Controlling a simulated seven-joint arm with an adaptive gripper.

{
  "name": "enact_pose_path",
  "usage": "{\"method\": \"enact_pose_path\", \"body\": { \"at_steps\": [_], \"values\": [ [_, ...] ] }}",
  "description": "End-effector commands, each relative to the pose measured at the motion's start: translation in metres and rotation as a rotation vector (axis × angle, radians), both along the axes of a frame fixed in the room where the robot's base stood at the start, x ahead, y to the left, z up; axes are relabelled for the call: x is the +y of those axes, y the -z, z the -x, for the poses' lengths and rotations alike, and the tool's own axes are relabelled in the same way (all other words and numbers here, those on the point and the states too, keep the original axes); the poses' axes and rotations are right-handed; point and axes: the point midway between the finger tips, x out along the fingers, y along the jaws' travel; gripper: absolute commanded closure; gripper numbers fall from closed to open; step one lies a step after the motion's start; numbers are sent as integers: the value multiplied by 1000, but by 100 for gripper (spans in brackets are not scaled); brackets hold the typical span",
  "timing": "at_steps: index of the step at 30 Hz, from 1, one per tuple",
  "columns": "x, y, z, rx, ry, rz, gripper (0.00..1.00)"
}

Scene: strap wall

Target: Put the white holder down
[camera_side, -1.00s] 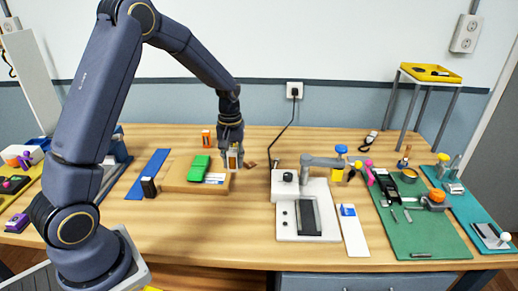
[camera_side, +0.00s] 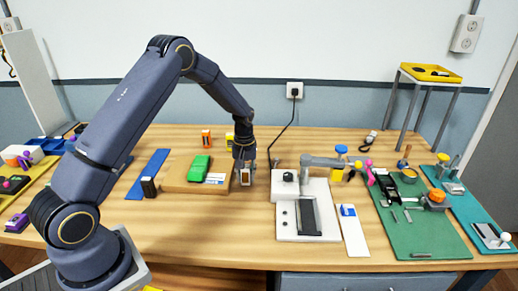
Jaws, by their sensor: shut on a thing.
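The white holder (camera_side: 245,178) is a small upright frame with a dark orange-brown middle. My gripper (camera_side: 245,164) points down and is shut on it. The holder is just right of the wooden board (camera_side: 182,187), low over the bare tabletop or on it; I cannot tell whether it touches. My fingers hide its upper part.
A green block (camera_side: 199,167) lies on the wooden board. A white machine base (camera_side: 288,221) stands close to the right of the holder. Behind are an orange box (camera_side: 206,139) and a yellow item (camera_side: 229,140). The front of the table is clear.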

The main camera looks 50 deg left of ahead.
Motion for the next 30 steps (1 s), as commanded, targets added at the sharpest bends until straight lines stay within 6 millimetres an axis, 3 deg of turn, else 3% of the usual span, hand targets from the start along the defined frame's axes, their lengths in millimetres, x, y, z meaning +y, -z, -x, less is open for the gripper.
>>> {"method": "enact_pose_path", "body": {
  "at_steps": [2,3,10,21,26,30],
  "values": [
    [0,3,0,1,0,1,100],
    [0,3,0,1,0,1,67],
    [0,3,0,1,1,1,44],
    [0,-4,0,-2,0,-1,44],
    [0,-31,-1,-4,1,-1,44],
    [0,-64,-1,-4,2,-1,44]
  ]
}}
